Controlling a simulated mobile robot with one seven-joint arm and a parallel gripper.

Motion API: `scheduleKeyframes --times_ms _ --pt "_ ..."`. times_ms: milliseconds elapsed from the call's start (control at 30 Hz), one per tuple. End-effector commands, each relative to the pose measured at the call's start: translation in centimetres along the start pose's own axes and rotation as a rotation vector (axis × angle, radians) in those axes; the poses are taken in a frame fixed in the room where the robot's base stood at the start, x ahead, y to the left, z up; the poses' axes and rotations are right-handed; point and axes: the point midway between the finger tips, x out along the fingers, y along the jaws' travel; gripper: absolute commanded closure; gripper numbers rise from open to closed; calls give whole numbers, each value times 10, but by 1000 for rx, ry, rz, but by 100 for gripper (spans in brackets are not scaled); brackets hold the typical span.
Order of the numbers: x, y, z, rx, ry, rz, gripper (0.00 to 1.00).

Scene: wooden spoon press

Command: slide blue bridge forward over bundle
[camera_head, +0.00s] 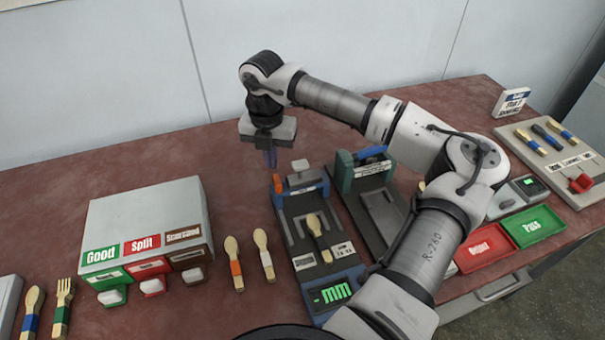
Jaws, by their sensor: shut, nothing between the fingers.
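The blue bridge (304,186) spans the far end of a dark blue gauge base, with a grey block on top. A wooden spoon (318,236) with a dark band lies on this base, nearer than the bridge; I cannot tell whether it is a bundle of several pieces. My gripper (271,161) points down, shut and empty, just behind and left of the bridge. It appears apart from the bridge, but the gap is hard to judge.
A green press (345,172) with a blue piece on top stands close right, partly behind my arm. A sorting box (146,222) stands left. Two spoons lie between box and gauge. Red (486,247) and green (540,226) trays lie right. The table behind the gauge is clear.

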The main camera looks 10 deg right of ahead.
Motion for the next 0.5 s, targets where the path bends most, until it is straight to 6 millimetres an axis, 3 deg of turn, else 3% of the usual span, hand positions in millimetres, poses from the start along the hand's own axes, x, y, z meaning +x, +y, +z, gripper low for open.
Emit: scheduleKeyframes --times_ms 500 --pt "16 0 0 0 0 0 100"
